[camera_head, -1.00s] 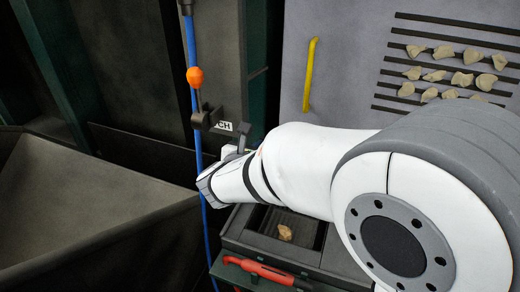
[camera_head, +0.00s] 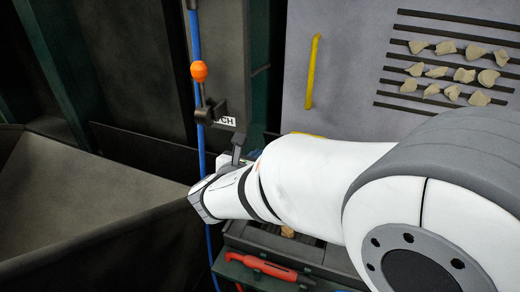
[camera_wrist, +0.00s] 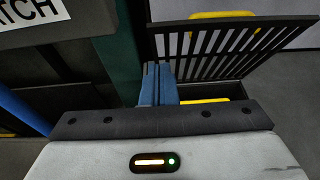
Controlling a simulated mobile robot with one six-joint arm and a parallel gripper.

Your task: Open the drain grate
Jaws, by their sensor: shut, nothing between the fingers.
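In the wrist view a dark barred grate (camera_wrist: 270,20) stands tilted up over a dark opening, just beyond and to the right of my gripper. My gripper (camera_wrist: 158,75) has its blue fingers together with nothing between them. The fingertips are close to the grate's left side; I cannot tell if they touch it. A yellow bar (camera_wrist: 222,15) shows behind the grate and through its slots. Another yellow piece (camera_wrist: 205,100) lies below the grate, partly hidden by the gripper body. In the head view my arm hides the grate and the fingers.
A grey slotted panel (camera_head: 345,75) holds several pale stones (camera_head: 464,74) and a yellow handle (camera_head: 313,72). A blue hose (camera_head: 197,140) with an orange ball (camera_head: 199,71) hangs at the left. A red tool (camera_head: 265,266) lies in front; a large sloped hopper (camera_head: 75,200) fills the left.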

